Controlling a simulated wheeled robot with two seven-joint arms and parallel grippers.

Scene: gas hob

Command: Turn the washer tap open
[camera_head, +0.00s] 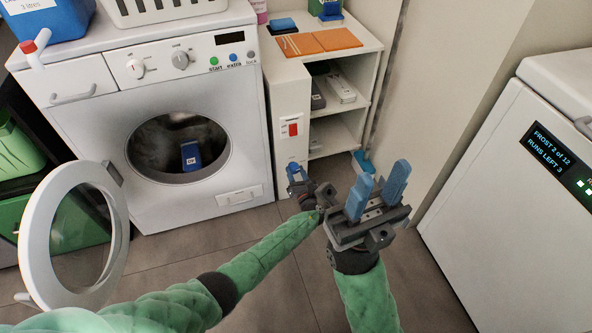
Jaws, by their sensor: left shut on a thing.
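My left gripper (297,174) is at the lower part of a narrow white panel (291,105) to the right of the washer (190,85). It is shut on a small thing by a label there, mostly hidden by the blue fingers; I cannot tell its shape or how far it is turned. My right gripper (377,191) is open and empty above the floor, its two blue fingers pointing up and apart. The washer's round door (35,235) stands wide open at the left, and a blue labelled thing (190,155) is inside the drum.
A red switch (293,129) is on the panel above my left gripper. Open shelves (350,60) hold orange mats and small boxes. A white appliance (505,200) with a lit display stands at the right. A red-capped white piece (28,46) is at the washer's upper left corner.

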